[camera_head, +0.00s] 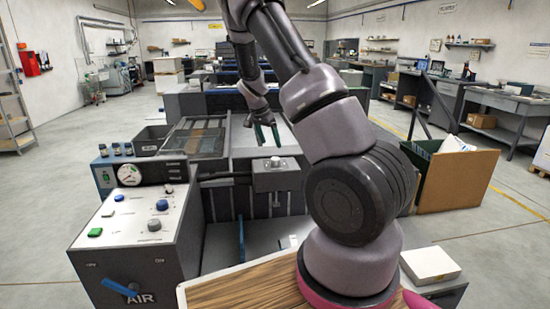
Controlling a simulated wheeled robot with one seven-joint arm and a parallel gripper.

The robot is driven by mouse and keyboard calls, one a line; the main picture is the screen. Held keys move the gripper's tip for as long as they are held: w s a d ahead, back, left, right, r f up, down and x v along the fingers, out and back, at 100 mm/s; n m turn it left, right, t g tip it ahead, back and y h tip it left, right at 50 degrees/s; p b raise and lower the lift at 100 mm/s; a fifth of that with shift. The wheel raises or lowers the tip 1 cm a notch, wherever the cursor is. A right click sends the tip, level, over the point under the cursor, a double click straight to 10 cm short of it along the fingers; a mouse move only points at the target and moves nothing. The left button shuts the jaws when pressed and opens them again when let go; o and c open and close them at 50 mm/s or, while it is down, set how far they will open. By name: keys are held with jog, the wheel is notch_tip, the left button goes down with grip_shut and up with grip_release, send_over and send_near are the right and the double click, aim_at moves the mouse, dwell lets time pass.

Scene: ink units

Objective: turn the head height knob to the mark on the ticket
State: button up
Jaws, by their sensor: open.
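My gripper (267,135) hangs from my arm near the middle of the picture, fingers pointing down. Its two dark green fingers are apart with nothing seen between them. Below it is a grey block (275,181) at the front of the machine with a small silver knob (276,162) on top. The gripper appears above and slightly behind this knob, not touching it. A control panel (115,230) at left carries another grey knob (154,224) and blue and green buttons. I cannot read which knob is the head height one. No ticket or mark can be made out.
A pressure gauge (129,174) and several small bottles stand behind the panel. A blue AIR lever (120,287) is on its front. A framed screen (195,138) lies left of the gripper. A cardboard box (457,180) stands right of my arm.

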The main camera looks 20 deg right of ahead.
aim_at(275, 159)
jog(key=x, duration=0.9)
jog(key=shift+a+f, duration=0.1)
grip_shut()
jog(key=n+t+y, duration=0.1)
jog(key=n, duration=0.3)
jog(key=shift+s, duration=0.15)
jog(key=n, duration=0.2)
jog(key=n+t+y, duration=0.1)
jog(key=n, duration=0.1)
jog(key=shift+d+n+y, duration=0.2)
jog(key=shift+n+y, duration=0.1)
dwell(0.4)
